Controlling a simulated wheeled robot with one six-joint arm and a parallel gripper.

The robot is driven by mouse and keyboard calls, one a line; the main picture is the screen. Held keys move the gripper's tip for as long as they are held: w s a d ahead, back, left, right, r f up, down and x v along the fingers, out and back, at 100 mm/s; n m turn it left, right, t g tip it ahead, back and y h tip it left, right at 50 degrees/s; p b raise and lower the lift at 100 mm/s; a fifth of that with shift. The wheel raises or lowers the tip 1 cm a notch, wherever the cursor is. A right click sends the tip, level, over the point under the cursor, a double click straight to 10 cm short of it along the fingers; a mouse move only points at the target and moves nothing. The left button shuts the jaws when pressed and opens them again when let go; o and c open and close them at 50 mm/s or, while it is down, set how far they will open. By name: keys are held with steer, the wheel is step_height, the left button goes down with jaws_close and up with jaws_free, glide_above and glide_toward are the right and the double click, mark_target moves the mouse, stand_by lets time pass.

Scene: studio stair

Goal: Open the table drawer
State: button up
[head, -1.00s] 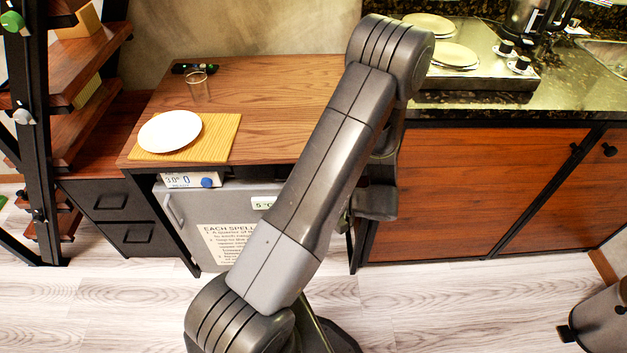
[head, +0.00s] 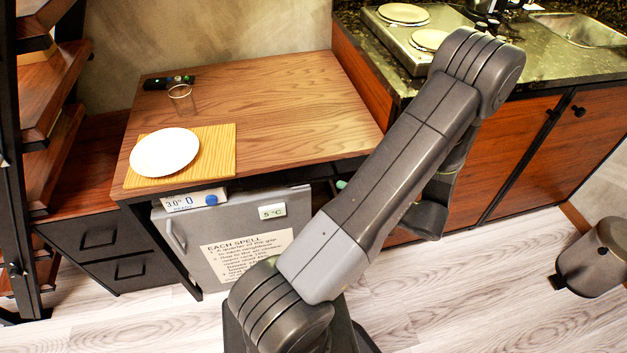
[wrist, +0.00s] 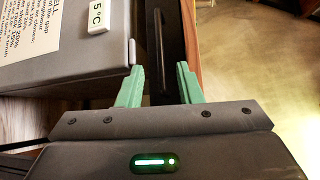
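The wooden table (head: 265,95) has a dark drawer front under its top, right of the grey fridge (head: 230,210); in the head view my arm hides most of it. In the wrist view the dark drawer front (wrist: 178,45) shows beside the fridge, with a long black bar handle (wrist: 157,45). My gripper (wrist: 160,78) is open, its green fingers to either side of the handle's line in the picture. I cannot tell whether they reach around it. One green fingertip (head: 341,184) shows below the table edge in the head view. The drawer looks shut.
A white plate (head: 165,152) on a yellow board (head: 220,150) and a glass (head: 181,98) stand on the table. A counter with cabinets (head: 535,150) is at right, a bin (head: 597,258) on the floor. Dark drawers (head: 100,240) stand at left.

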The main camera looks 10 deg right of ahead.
mark_target(310, 180)
steer(key=x, duration=1.1)
jaws_close()
